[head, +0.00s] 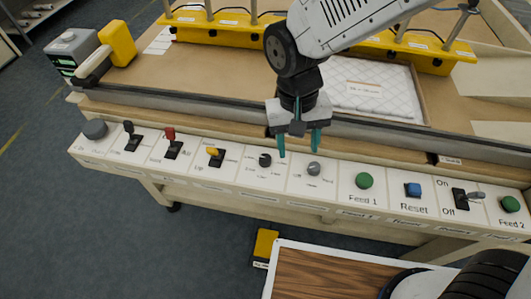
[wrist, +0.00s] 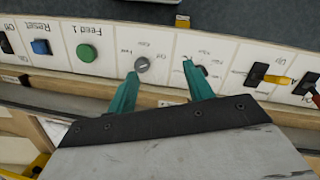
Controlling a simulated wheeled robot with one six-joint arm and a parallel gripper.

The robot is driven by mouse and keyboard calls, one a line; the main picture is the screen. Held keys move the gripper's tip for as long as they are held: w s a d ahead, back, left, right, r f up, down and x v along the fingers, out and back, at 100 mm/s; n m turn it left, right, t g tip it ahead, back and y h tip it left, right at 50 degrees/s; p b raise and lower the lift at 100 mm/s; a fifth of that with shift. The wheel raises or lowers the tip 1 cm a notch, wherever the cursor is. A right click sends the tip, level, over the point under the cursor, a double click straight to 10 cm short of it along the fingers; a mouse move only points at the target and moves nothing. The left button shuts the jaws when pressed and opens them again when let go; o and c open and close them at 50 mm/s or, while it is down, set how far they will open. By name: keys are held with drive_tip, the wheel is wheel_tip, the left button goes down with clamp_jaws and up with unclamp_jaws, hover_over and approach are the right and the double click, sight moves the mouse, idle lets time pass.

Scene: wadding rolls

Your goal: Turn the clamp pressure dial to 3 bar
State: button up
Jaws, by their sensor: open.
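Two small dials sit side by side on the white sloping control panel: a black dial (head: 265,160) and a grey dial (head: 313,169). Their small labels are too blurred to tell for sure which is the clamp pressure dial or where its pointer stands. My gripper (head: 298,146) is open and empty, its teal fingers spread above the panel's rear edge between the two dials. In the wrist view, the left finger of my gripper (wrist: 160,70) ends close to the grey dial (wrist: 141,64); the right finger partly covers the black dial (wrist: 202,70). Contact cannot be told.
Left of the dials are a yellow lever (head: 214,156), a red lever (head: 172,150) and a black lever (head: 130,137). Right are the green Feed 1 button (head: 364,181), blue Reset button (head: 413,190) and On/Off switch (head: 460,200). A quilted white pad (head: 372,92) lies behind.

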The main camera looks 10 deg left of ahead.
drive_tip(key=m, duration=0.2)
hover_over(265, 158)
drive_tip(key=s+d, duration=0.2)
wheel_tip(265, 158, down, 4)
drive_tip(key=shift+w+a+r+m+t+y, duration=0.2)
drive_tip(key=shift+w+a+t+y, duration=0.1)
drive_tip(key=shift+w+a, duration=0.15)
drive_tip(key=shift+w+a+r+m+t+y, duration=0.2)
drive_tip(key=shift+w+a+t, duration=0.1)
drive_tip(key=shift+w+a, duration=0.15)
drive_tip(key=shift+w+a+m, duration=0.1)
drive_tip(key=shift+a+m, duration=0.05)
drive_tip(key=shift+m, duration=0.15)
drive_tip(key=shift+f, duration=0.1)
wheel_tip(265, 158, down, 8)
drive_tip(key=shift+r, duration=0.25)
drive_tip(key=c, duration=1)
